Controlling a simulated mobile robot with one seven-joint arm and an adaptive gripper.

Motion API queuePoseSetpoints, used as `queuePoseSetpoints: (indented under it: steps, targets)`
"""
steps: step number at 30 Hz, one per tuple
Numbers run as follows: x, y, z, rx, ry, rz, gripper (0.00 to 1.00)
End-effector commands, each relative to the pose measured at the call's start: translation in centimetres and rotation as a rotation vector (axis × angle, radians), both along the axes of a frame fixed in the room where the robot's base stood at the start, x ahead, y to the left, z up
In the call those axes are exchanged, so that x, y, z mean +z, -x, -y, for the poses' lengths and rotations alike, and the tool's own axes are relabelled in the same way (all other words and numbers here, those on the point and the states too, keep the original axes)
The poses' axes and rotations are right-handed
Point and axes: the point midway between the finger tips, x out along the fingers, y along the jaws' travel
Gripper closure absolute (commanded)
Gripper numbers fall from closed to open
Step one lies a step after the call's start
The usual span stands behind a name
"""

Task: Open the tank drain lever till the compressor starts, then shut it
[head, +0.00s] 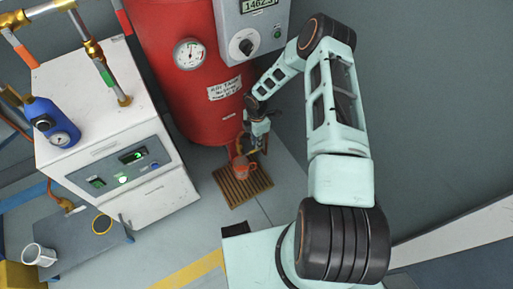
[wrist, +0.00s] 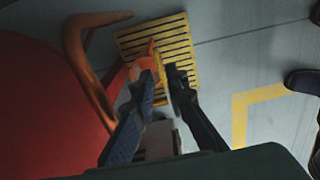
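The red tank (head: 190,75) stands at the upper middle in the head view and fills the left of the wrist view (wrist: 40,100). My gripper (head: 256,146) is low beside the tank's right side, above a slatted yellow-brown drain grate (head: 232,190). In the wrist view my two fingers (wrist: 160,76) are apart, with a narrow gap between their tips. An orange, cup-like thing (head: 243,171) shows below my gripper, over the grate; it also shows beside the left fingertip (wrist: 146,62). Whether they touch is unclear. I cannot clearly pick out the drain lever; my fingers may hide it.
A white machine (head: 105,140) with a lit green button (head: 123,180) stands left of the tank. A grey control box (head: 250,30) and a gauge (head: 190,54) are on the tank's front. A white mug (head: 38,254) is at lower left.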

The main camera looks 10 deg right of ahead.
Motion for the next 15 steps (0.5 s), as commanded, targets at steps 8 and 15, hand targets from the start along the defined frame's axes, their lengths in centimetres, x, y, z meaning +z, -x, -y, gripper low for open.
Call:
queuePoseSetpoints:
  steps: [8, 15]
  targets:
    - [-3.2, 0.0, 0.0, 0.0, 0.0, 0.0, 0.87]
    - [-3.4, 0.0, 0.0, 0.0, 0.001, 0.001, 0.87]
